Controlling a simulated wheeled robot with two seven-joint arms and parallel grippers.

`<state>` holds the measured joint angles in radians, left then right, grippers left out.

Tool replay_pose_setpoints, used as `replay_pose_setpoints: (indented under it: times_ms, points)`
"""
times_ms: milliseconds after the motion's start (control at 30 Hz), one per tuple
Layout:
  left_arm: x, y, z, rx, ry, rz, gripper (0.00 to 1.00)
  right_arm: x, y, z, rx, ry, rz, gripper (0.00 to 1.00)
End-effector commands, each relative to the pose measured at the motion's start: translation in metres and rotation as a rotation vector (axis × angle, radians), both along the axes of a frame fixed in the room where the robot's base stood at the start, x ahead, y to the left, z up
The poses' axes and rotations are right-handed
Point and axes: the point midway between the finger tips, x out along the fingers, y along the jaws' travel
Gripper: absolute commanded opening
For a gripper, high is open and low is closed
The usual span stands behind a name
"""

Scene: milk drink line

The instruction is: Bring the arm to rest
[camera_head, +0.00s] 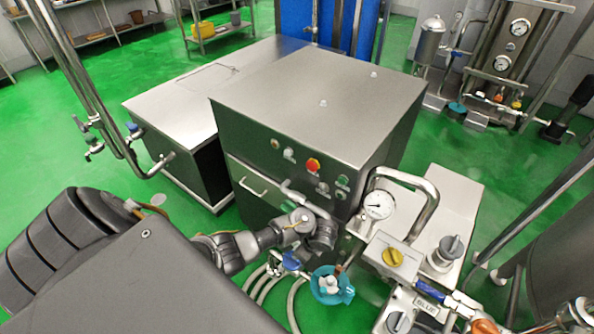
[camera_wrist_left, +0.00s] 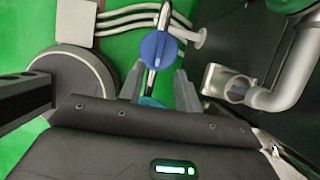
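My left gripper (camera_wrist_left: 158,88) shows in the left wrist view with its two grey fingers spread apart. A blue valve handle (camera_wrist_left: 158,50) lies just beyond and between the fingertips; I cannot tell whether they touch it. A bit of a teal part (camera_wrist_left: 151,102) shows between the fingers. In the head view my left arm (camera_head: 100,225) comes in from the lower left, and its fingers cannot be made out there. The blue handle (camera_head: 290,260) and a teal handwheel (camera_head: 331,286) sit in front of the steel cabinet. My right gripper is not in view.
The steel cabinet (camera_head: 320,105) with buttons stands just ahead. A gauge (camera_head: 379,205), a yellow knob (camera_head: 393,257) and pipes crowd the right side. Pale hoses (camera_wrist_left: 120,20) run close by the blue handle, and an elbow pipe (camera_wrist_left: 290,75) is at the right. Green floor is open at the far left.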

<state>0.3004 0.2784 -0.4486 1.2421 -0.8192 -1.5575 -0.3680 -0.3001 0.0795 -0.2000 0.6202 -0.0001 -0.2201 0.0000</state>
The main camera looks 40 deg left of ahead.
Motion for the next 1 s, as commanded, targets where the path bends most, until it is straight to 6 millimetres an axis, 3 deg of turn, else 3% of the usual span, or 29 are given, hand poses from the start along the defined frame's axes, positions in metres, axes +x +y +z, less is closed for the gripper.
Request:
replay_pose_setpoints:
  times_ms: [200,767,867,1000]
  points:
    - [0.0,-0.007,0.017,-0.001,0.0,-0.001,0.34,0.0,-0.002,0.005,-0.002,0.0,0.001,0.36]
    - [0.0,-0.007,0.017,-0.001,0.0,0.001,0.34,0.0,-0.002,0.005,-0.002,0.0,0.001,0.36]
    - [-0.007,-0.014,0.016,-0.019,-0.02,0.029,0.34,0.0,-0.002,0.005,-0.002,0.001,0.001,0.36]
    - [-0.036,-0.041,0.018,-0.109,-0.111,0.173,0.34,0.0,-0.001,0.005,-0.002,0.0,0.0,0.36]
